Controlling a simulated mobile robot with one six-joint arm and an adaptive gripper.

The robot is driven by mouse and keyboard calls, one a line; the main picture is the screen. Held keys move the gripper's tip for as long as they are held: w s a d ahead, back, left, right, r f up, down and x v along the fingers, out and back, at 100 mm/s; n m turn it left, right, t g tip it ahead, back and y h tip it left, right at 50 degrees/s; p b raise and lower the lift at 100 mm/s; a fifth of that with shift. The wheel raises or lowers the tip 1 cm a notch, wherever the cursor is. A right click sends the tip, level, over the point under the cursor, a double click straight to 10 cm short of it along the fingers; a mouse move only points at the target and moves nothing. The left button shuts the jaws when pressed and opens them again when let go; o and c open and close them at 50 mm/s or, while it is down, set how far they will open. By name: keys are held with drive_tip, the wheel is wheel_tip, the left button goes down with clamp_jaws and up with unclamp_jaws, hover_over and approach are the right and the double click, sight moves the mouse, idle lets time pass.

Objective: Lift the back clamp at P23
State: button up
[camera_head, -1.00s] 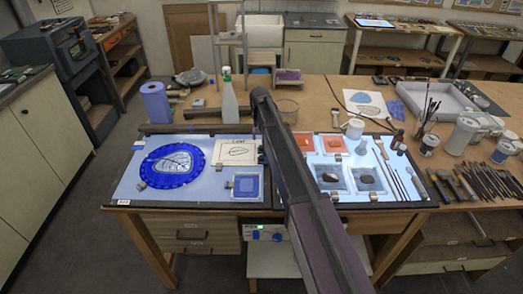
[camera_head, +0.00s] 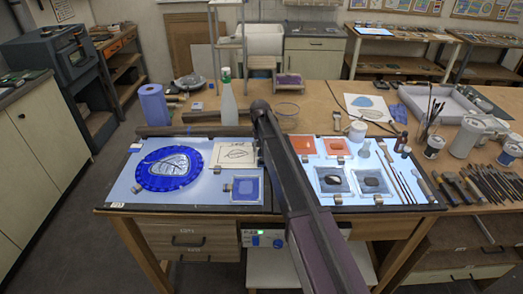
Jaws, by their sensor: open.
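My arm (camera_head: 300,195) reaches from the bottom of the picture up over the worktable. Its far end (camera_head: 261,110) hides what lies beneath, and my gripper does not show clearly. Several small metal clamps sit along the light panels. One is at the upper left panel edge (camera_head: 135,148), one beside the drawing sheet (camera_head: 217,169), and one at the small blue pane (camera_head: 228,187). On the right panel, one is by the orange panes (camera_head: 340,157). I cannot read a P23 mark. A blue round glass piece (camera_head: 148,178) with a pale leaf shape lies on the left panel.
A spray bottle (camera_head: 228,100) and a blue roll (camera_head: 153,105) stand behind the left panel. White mugs, jars (camera_head: 467,137) and brushes (camera_head: 490,182) crowd the right side. Brushes lie on the right panel. The left panel's front left area (camera_head: 125,190) is bare.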

clamp_jaws()
